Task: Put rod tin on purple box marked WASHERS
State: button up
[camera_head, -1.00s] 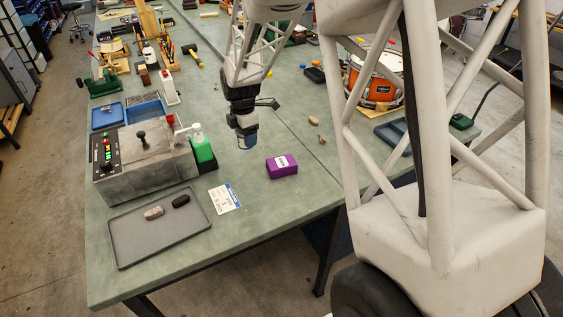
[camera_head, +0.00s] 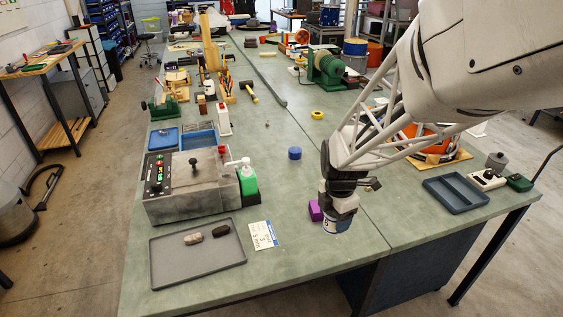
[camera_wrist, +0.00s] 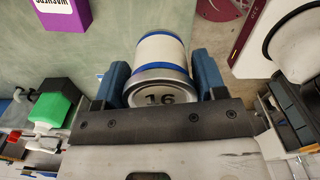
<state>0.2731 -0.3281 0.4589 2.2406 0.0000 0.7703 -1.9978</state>
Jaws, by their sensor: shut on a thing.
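My gripper (camera_head: 338,216) is shut on a white tin with blue bands (camera_head: 331,227). In the wrist view the tin (camera_wrist: 162,66) sits between the two blue fingers, its metal end marked 16 facing the camera. The purple box (camera_head: 315,210) stands on the bench just left of the tin in the head view, partly hidden by my gripper. In the wrist view the box (camera_wrist: 64,13) is at the upper left, apart from the tin, with its WASHERS label partly cut off. Its visible part carries nothing.
A label card (camera_head: 262,235) and a grey tray (camera_head: 166,270) lie left of the box. A green pump bottle (camera_head: 249,183) stands by the grey control unit (camera_head: 182,190). A blue round object (camera_head: 295,153) is behind the box. A blue-grey tray (camera_head: 430,187) lies to the right.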

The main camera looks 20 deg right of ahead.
jog(key=shift+s, duration=1.05)
jog(key=w+d, duration=0.1)
jog(key=w, duration=0.4)
jog(key=w+d+f, duration=0.1)
jog(key=w, duration=0.3)
jog(key=w+d, duration=0.2)
jog(key=w, duration=0.3)
jog(key=shift+w+d+f, duration=0.1)
jog(key=shift+w+f, duration=0.15)
jog(key=shift+w, duration=0.05)
jog(key=shift+w, duration=0.1)
jog(key=shift+w+d, duration=0.1)
jog(key=shift+w, duration=0.1)
jog(key=shift+w+f, duration=0.1)
jog(key=shift+f, duration=1.75)
jog(key=shift+f, duration=0.1)
